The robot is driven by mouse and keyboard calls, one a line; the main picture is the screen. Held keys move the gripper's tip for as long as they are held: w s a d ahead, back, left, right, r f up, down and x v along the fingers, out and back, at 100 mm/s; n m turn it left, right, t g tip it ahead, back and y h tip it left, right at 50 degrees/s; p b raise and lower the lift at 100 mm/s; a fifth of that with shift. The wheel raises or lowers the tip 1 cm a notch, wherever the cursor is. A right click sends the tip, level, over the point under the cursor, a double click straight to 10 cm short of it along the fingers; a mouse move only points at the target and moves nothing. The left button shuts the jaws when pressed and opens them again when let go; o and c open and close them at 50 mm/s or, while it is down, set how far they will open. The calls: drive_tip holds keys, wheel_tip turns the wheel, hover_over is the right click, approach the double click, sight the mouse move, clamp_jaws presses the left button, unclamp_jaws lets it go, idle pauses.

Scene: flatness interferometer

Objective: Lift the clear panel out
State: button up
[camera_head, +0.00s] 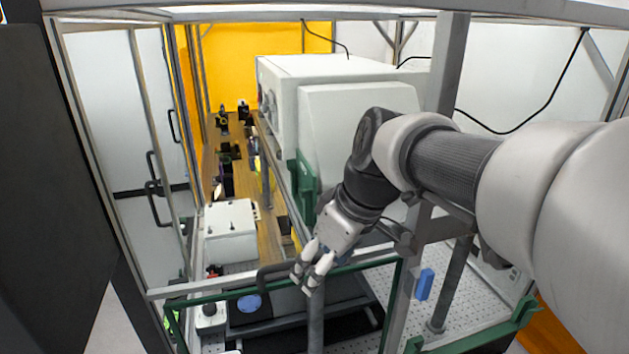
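The clear panel appears to be the see-through sheet with a green frame (222,293) standing upright at the front of the enclosure. Its green top edge runs from lower left up toward the right. A dark handle (273,269) shows at this top edge, just left of my gripper. My gripper (303,284) points down and left at the panel's top edge, in front of a grey post. Its two pale fingers lie close together. I cannot tell whether they touch the handle or edge, or hold anything. The gripper hides part of the top edge.
A large white machine housing (345,75) stands behind my arm. A white box (230,232) and a wooden bench (268,238) are at left. A grey post (450,65) rises close beside my arm. A blue block (424,284) is on the perforated plate (462,292) at right.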

drive_tip(key=shift+a+f, duration=0.1)
drive_tip(key=shift+f, duration=0.25)
drive_tip(key=shift+w, duration=0.1)
clamp_jaws()
idle(0.6)
idle(0.3)
drive_tip(key=c, duration=0.9)
unclamp_jaws()
clamp_jaws()
